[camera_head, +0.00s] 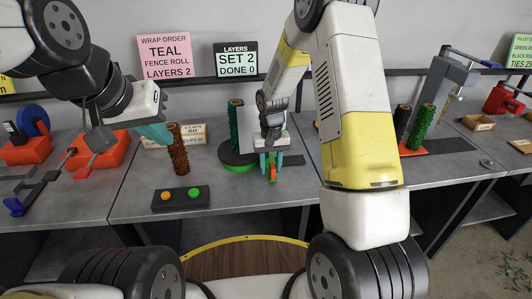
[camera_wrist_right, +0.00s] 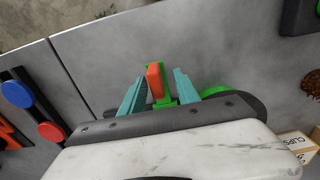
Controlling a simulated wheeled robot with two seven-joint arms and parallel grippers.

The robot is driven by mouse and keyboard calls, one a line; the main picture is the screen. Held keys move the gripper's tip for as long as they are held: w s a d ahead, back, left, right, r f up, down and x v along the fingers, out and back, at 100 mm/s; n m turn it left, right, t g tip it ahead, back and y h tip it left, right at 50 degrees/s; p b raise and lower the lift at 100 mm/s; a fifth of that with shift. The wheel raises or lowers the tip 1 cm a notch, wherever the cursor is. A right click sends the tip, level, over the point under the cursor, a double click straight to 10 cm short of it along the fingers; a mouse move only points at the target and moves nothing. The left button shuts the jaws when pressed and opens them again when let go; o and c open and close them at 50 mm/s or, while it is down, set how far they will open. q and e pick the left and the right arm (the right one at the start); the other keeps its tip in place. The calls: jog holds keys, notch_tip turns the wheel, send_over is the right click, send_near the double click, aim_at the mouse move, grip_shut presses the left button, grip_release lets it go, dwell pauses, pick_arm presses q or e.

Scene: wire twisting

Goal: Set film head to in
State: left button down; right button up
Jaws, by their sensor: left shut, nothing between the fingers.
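An orange lever-like piece (camera_head: 272,172) on a green bracket, which may be the film head, stands at the front of the turntable. It also shows in the right wrist view as an orange block (camera_wrist_right: 155,80) against a green upright (camera_wrist_right: 166,88). My right gripper (camera_wrist_right: 160,88) points at it with its teal fingers apart, one on each side; I see no clear grip. My left gripper (camera_head: 157,134) is shut and empty, beside a brown rusty roll (camera_head: 178,150). The round turntable with a green rim (camera_head: 238,167) lies behind the orange piece.
A green roll (camera_head: 236,125) stands on the turntable. A dark box (camera_head: 178,199) with orange and green buttons sits at the front. Signs (camera_head: 165,56) (camera_head: 235,59) read teal fence roll, layers 2, and set 2, done 0. The table front between box and right arm is clear.

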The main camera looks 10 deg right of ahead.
notch_tip(320, 180, up, 8)
jog(key=shift+f, duration=0.1)
dwell(0.4)
jog(key=s+d+r+t, duration=0.15)
jog(key=s+r, duration=0.25)
jog(key=r, duration=0.5)
jog(key=s+d+r+t+y, duration=0.1)
jog(key=s+r+t, duration=0.1)
jog(key=s+r, duration=0.4)
jog(key=s+d+r+t+y, duration=0.1)
jog(key=s+d+r+t, duration=0.1)
jog(key=s+r, duration=0.5)
jog(key=s, duration=0.6)
jog(key=shift+s+d+r+t, duration=0.2)
jog(key=shift+s+r+t, duration=0.05)
jog(key=shift+s+t, duration=0.15)
dwell(0.6)
